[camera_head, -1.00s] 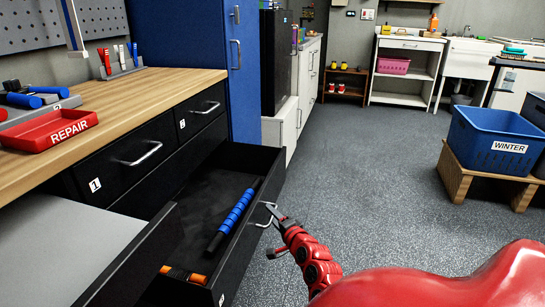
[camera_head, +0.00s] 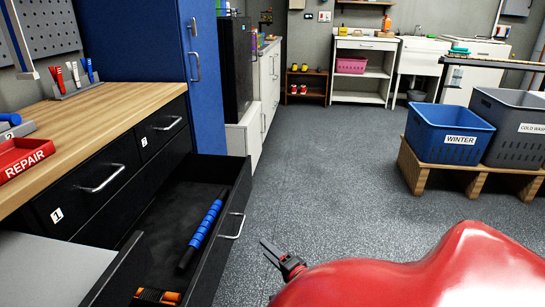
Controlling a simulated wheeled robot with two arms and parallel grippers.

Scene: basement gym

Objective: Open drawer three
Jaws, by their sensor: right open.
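A black drawer (camera_head: 222,245) stands pulled out from the black cabinet under the wooden worktop. It has a silver handle (camera_head: 236,226) on its front; its number is not visible now. A blue ribbed roller (camera_head: 205,228) and an orange-and-black item (camera_head: 158,296) lie inside it. Above it, drawer 1 (camera_head: 80,195) and drawer 2 (camera_head: 160,137) are shut. My right gripper (camera_head: 270,252) is open and empty, over the floor to the right of the drawer handle and apart from it. My left gripper does not show.
A wooden worktop (camera_head: 95,112) holds a red REPAIR tray (camera_head: 24,158). A blue cabinet (camera_head: 203,75) stands behind. A blue WINTER crate (camera_head: 450,135) and a grey crate (camera_head: 515,130) rest on a wooden stand at right. The floor between is clear.

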